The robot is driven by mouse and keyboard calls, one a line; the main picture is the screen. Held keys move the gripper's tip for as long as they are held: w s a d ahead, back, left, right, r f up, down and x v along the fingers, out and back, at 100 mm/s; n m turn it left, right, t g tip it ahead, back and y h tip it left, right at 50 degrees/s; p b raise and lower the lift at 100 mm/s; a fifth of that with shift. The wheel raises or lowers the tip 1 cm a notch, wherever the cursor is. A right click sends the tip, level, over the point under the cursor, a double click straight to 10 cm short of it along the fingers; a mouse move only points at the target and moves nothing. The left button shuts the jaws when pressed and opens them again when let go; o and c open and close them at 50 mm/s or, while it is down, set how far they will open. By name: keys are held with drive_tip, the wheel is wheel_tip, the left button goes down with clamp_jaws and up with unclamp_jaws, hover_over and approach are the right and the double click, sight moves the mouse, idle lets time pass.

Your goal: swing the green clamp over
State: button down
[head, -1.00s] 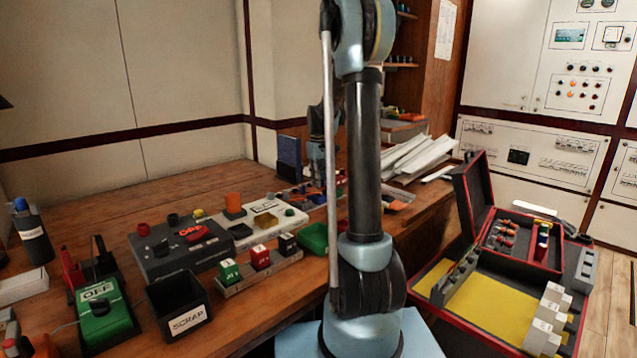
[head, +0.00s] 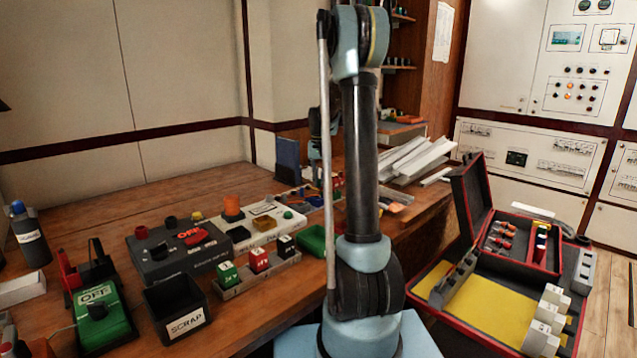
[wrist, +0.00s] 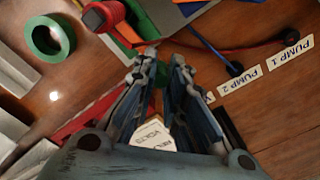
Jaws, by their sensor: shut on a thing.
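My gripper (wrist: 162,62) shows in the wrist view with its two fingers close together, low over the wooden bench. A small patch of green, which I take to be the green clamp (wrist: 159,98), shows between the fingers. The fingers are shut on it and hide most of it, so I cannot tell which way it is swung. In the head view my own arm hides the fingertips and the clamp; only part of the far end of the arm shows behind the upright link.
In the wrist view a green ring (wrist: 47,38), a red-capped part (wrist: 103,15) and labels PUMP 1 (wrist: 290,53) and PUMP 2 (wrist: 240,81) lie around. In the head view the bench holds a SCRAP bin (head: 176,306) and a green OFF box (head: 100,318); an open red case (head: 472,205) stands right.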

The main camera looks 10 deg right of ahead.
drive_tip(key=shift+w+d+m, duration=0.1)
drive_tip(key=shift+w+m, duration=0.15)
drive_tip(key=shift+m, duration=0.25)
drive_tip(key=c, duration=1.6)
unclamp_jaws()
drive_tip(key=shift+s, duration=0.1)
wheel_tip(320, 180, up, 12)
drive_tip(key=shift+f, duration=0.1)
